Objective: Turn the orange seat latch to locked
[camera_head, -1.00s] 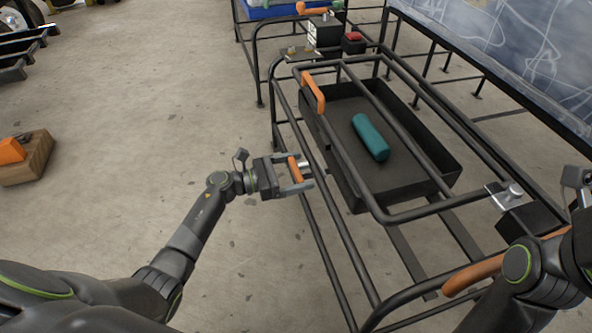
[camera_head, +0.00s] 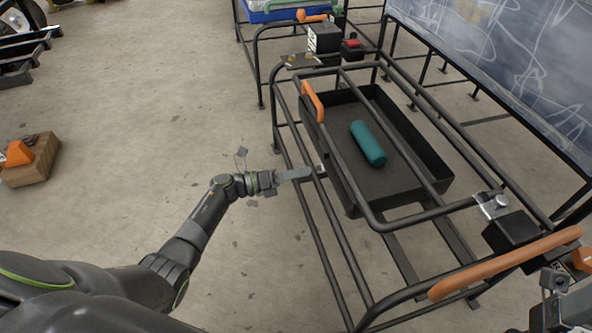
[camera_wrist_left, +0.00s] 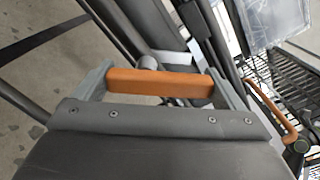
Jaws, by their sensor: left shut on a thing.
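The orange latch (camera_wrist_left: 160,83) lies crosswise between the two grey fingers of my left gripper in the left wrist view. A round metal pivot shows just behind it. In the head view my left gripper (camera_head: 297,174) is at the near left side rail of the black tube frame. It is seen edge-on there, and its fingers hide the latch. The gripper is shut on the latch, with a finger at each end of it. Only a part of my right arm (camera_head: 565,305) shows in the lower right corner; its fingertips are out of view.
The tube frame (camera_head: 345,240) holds a black tray (camera_head: 430,150) with a teal cylinder (camera_head: 368,143) in it. A long orange bar (camera_head: 505,262) is at lower right.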

